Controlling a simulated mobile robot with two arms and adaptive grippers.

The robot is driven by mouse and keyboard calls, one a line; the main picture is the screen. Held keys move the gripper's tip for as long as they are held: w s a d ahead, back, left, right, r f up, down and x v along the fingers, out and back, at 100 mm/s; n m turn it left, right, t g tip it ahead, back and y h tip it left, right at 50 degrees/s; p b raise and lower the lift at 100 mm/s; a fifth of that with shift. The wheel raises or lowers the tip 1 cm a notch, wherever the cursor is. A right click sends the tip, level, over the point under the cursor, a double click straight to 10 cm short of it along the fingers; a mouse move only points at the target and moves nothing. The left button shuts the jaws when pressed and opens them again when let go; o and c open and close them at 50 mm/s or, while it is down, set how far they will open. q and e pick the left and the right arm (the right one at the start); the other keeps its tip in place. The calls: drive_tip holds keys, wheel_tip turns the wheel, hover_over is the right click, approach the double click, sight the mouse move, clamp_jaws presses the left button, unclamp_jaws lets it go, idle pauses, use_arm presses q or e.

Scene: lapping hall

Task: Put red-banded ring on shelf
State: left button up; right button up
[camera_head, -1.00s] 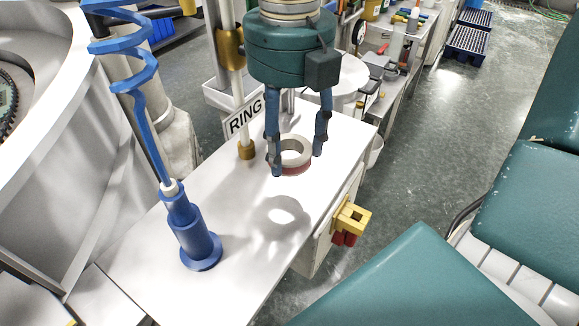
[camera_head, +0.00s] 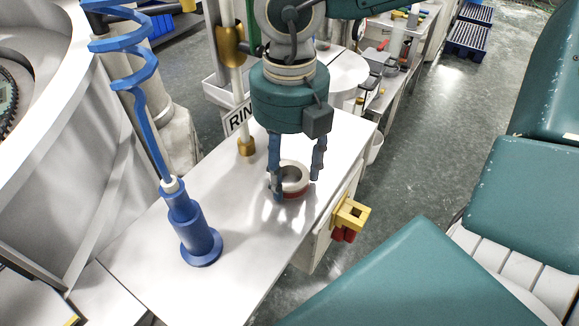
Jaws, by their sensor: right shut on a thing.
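The red-banded ring (camera_head: 292,191) is a pale, thick ring with a red band round its lower side. My right gripper (camera_head: 297,186) points down from above and is shut on the ring, with one finger on each side. The ring is at or just above the white top (camera_head: 165,275); I cannot tell whether it touches. No shelf can be clearly made out. My left gripper is not in view.
A blue nozzle-like tool (camera_head: 195,228) with a coiled blue hose (camera_head: 140,70) stands left of the ring. A pole with a brass foot (camera_head: 246,146) is behind it. A yellow and red switch (camera_head: 349,215) juts from the right side. The front of the top is clear.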

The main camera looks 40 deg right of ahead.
drive_tip(key=o, duration=1.3)
drive_tip(key=shift+r+p, duration=0.3)
drive_tip(key=shift+p, duration=0.2)
drive_tip(key=shift+w+r, duration=0.15)
drive_tip(key=shift+r, duration=0.25)
wheel_tip(320, 180, up, 11)
drive_tip(key=shift+b, duration=0.65)
